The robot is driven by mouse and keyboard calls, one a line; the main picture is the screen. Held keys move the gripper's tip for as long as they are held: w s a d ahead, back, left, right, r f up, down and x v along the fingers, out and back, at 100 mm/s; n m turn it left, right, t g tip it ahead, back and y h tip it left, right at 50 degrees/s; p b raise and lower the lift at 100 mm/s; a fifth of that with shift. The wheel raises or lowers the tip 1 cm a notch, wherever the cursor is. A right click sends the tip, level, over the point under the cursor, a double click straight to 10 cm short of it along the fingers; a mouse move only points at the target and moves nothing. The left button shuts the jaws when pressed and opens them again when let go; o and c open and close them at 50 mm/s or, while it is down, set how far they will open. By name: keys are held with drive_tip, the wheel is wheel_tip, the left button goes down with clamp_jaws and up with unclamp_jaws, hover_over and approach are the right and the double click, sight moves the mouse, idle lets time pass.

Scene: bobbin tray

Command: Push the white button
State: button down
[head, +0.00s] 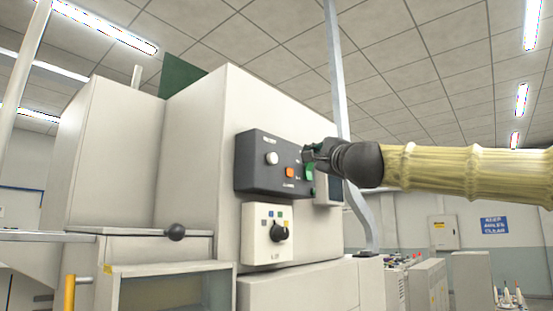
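The white button (271,158) is a small round knob at the upper left of a dark grey control panel (262,186) on the front of a cream machine. My gripper (307,153) is at the panel's right end, to the right of the white button and apart from it in the picture. My arm comes in from the right in a pale yellow sleeve. The fingers are small and dark here, and I cannot tell whether they are open or shut. I see nothing held. The white button is fully visible.
An orange square button (290,172) and a green control (309,179), partly behind my gripper, share the panel. Below is a pale box (256,246) with a black rotary knob (279,232). A metal post (338,80) rises behind my gripper.

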drive_tip(key=w+a+p, duration=0.1)
drive_tip(key=w+a, duration=0.3)
drive_tip(key=a, duration=0.2)
drive_tip(key=shift+w+a, duration=0.2)
drive_tip(key=shift+a, duration=0.15)
idle(1.5)
drive_tip(key=shift+w+a, duration=0.25)
drive_tip(key=shift+w+a, duration=0.3)
drive_tip(key=shift+a, duration=0.1)
idle(1.2)
drive_tip(key=shift+s+d, duration=0.1)
drive_tip(key=shift+d, duration=0.05)
drive_tip(key=shift+s+d+b, duration=0.45)
drive_tip(key=shift+d, duration=0.2)
idle(0.3)
drive_tip(key=s+d, duration=0.1)
drive_tip(key=d, duration=0.1)
drive_tip(key=s+d+b, duration=0.1)
drive_tip(key=s+d, duration=0.1)
idle(0.5)
